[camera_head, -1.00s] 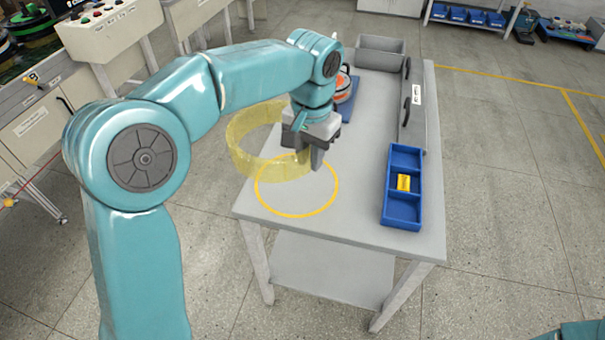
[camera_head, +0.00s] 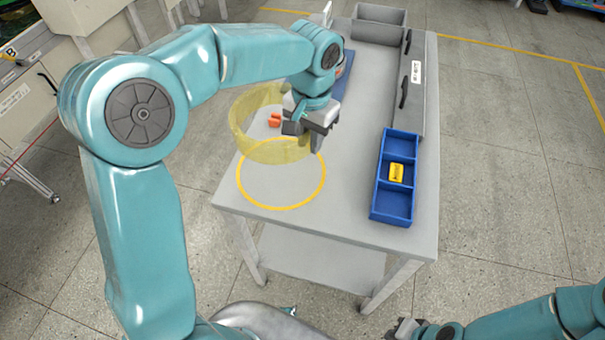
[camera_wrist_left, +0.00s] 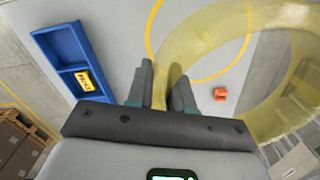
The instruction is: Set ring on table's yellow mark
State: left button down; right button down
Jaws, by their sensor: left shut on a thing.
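The ring is a wide, see-through yellow band (camera_head: 268,152). My left gripper (camera_head: 311,134) is shut on its wall at the ring's right side. The ring appears held above the table (camera_head: 340,205), overlapping the far part of the yellow mark in the picture. The mark is a painted circle (camera_head: 281,208) on the near left of the tabletop. In the left wrist view the ring (camera_wrist_left: 205,32) passes between the fingers (camera_wrist_left: 161,88), and part of the mark (camera_wrist_left: 218,75) shows beside it. My right gripper (camera_head: 408,328) is partly cut off at the bottom edge.
A blue bin (camera_head: 393,206) with a yellow part (camera_head: 396,172) stands right of the mark. A small orange part (camera_head: 275,119) shows through the ring. A grey panel with handles (camera_head: 412,90) lines the far right side. The tabletop between mark and bin is clear.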

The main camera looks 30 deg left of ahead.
pick_arm(q)
send_over(308, 189)
notch_tip(308, 189, down, 11)
jog(key=shift+w+r, duration=0.15)
jog(key=f, duration=0.3)
jog(key=shift+s+f, duration=0.2)
jog(key=shift+w+f, duration=0.2)
jog(key=shift+f, duration=0.2)
jog(key=shift+s+r, duration=0.15)
jog(key=shift+f+b, duration=0.2)
jog(key=shift+b, duration=0.15)
jog(key=c, duration=1)
grip_release()
jog(key=shift+r, duration=0.1)
